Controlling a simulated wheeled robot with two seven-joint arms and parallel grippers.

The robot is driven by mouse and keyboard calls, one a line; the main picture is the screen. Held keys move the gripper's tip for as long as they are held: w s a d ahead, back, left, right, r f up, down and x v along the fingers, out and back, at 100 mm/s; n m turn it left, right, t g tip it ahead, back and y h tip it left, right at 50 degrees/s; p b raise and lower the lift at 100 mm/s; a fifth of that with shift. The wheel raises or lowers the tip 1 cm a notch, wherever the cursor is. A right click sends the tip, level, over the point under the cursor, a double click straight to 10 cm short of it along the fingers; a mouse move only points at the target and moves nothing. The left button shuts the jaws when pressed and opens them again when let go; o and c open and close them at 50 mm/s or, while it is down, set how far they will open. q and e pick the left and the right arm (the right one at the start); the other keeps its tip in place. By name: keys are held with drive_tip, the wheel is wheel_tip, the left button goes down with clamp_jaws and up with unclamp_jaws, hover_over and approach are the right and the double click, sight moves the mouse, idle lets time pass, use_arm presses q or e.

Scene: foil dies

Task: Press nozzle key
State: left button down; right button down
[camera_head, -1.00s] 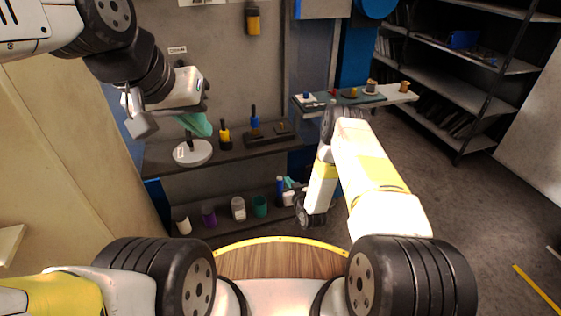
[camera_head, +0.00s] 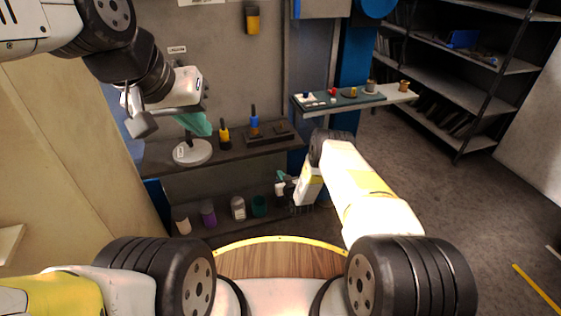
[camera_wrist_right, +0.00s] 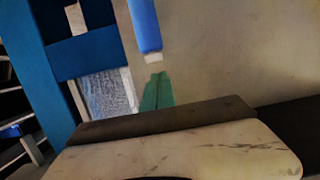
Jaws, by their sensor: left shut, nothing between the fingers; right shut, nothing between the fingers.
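I cannot pick out a nozzle key for certain. A teal piece (camera_head: 196,123) sits above a round white base (camera_head: 193,152) on the dark bench. My left gripper (camera_head: 138,112) is shut and empty, just left of the teal piece. My right gripper (camera_head: 299,207) points down beside the lower shelf, small and partly hidden by its own arm. It is shut and empty. A smaller teal-and-white item (camera_head: 281,183) is just left of it. The right wrist view shows a green tapered piece (camera_wrist_right: 157,92) and a blue cylinder with a pale end (camera_wrist_right: 146,30); contact cannot be told.
Yellow- and blue-banded tools (camera_head: 224,136) and a dark block (camera_head: 270,134) stand on the bench. Several cups and jars line the lower shelf (camera_head: 222,222). A side shelf (camera_head: 400,96) holds small parts. Dark shelving (camera_head: 440,80) stands right, with open floor before it.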

drive_tip(key=shift+f, duration=0.6)
